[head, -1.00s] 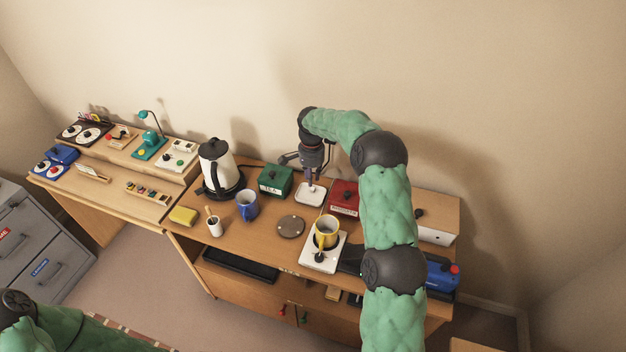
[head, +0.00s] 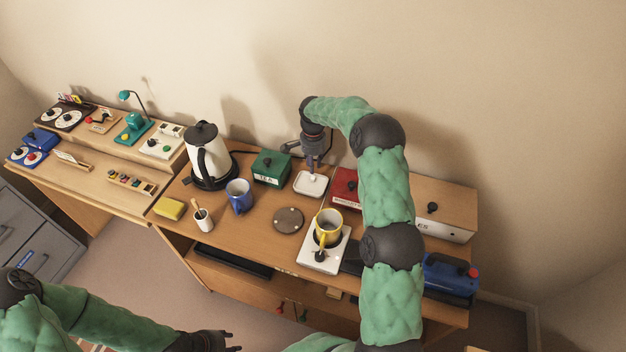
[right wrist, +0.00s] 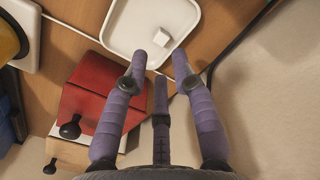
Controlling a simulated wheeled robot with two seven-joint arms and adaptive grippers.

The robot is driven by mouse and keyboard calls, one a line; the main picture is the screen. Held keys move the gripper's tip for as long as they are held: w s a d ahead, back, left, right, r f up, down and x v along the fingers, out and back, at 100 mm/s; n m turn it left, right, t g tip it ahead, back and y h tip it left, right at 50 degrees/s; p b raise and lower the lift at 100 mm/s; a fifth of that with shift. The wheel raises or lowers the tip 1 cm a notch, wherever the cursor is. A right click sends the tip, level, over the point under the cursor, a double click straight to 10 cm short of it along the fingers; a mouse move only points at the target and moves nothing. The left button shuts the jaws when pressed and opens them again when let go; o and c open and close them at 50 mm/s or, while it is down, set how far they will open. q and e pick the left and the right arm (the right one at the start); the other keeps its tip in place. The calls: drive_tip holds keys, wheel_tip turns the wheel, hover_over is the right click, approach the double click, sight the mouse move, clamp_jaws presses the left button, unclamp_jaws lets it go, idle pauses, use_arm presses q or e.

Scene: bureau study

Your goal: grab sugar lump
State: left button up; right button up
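The sugar lump (right wrist: 161,37) is a small white cube lying on a square white dish (right wrist: 122,30), near its lower right side in the right wrist view. In the head view the dish (head: 310,192) sits on the desk between the green box and the red box. My right gripper (head: 312,168) points down over the dish. In the right wrist view its purple fingers (right wrist: 159,58) are spread, with nothing between them, and their tips are short of the lump. My left gripper (head: 228,341) is low in the head view, away from the desk; its fingers are too small to judge.
A green tea box (head: 271,168) stands left of the dish and a red box (head: 345,186) right of it. A yellow mug (head: 328,228) stands on a white scale-like base (head: 318,258). A round brown coaster (head: 288,220), blue mug (head: 239,195) and kettle (head: 207,155) are further left.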

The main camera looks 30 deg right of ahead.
sight(313, 177)
drive_tip(key=shift+w+f+b, duration=0.1)
drive_tip(key=shift+f+b, duration=0.55)
drive_tip(key=shift+f, duration=2.55)
drive_tip(key=c, duration=0.4)
